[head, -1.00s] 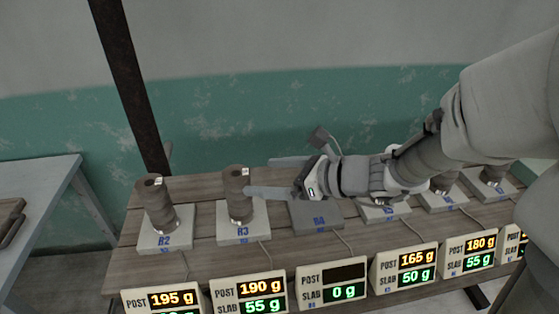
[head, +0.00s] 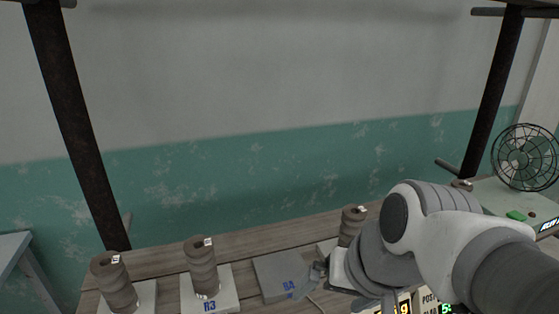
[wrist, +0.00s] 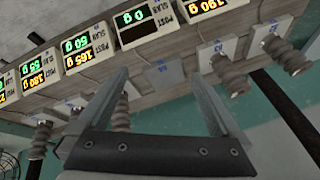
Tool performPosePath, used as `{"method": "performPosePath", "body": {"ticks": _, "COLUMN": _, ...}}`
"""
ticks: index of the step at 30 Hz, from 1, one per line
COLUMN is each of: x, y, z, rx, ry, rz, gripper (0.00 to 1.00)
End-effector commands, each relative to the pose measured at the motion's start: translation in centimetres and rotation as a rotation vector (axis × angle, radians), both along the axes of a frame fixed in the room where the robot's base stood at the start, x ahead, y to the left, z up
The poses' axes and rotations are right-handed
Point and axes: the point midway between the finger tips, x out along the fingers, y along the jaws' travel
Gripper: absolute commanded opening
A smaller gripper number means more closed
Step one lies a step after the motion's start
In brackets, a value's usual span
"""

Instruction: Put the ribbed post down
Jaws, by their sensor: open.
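Several brown ribbed posts stand upright on pale slabs along the bench. One stands on slab R3 (head: 226,302), and this R3 post (head: 201,265) also shows in the wrist view (wrist: 233,76). Another post (head: 114,282) stands left of it, and one more (head: 351,226) stands beyond the bare grey slab R4 (head: 285,276).
In the wrist view, the readout for R4 (wrist: 148,24) has a blank post line and 0 g for the slab. A fan (head: 525,158) stands on a side table at right. Dark uprights (head: 75,125) rise behind the bench. Cables run across the bench top.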

Motion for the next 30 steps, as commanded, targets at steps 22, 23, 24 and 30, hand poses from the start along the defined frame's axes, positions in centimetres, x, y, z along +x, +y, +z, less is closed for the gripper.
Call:
{"method": "performPosePath", "body": {"ticks": 22, "x": -0.6, "y": -4.0, "z": 3.4, "rx": -0.257, "ry": -0.121, "rz": 0.132, "gripper": 1.00}}
{"method": "performPosePath", "body": {"ticks": 23, "x": -0.6, "y": -4.0, "z": 3.8, "rx": -0.256, "ry": -0.121, "rz": 0.133, "gripper": 1.00}}
{"method": "performPosePath", "body": {"ticks": 24, "x": -0.6, "y": -4.0, "z": 4.6, "rx": -0.256, "ry": -0.121, "rz": 0.133, "gripper": 1.00}}
{"method": "performPosePath", "body": {"ticks": 30, "x": -0.6, "y": -4.0, "z": 8.3, "rx": -0.256, "ry": -0.120, "rz": 0.132, "gripper": 1.00}}
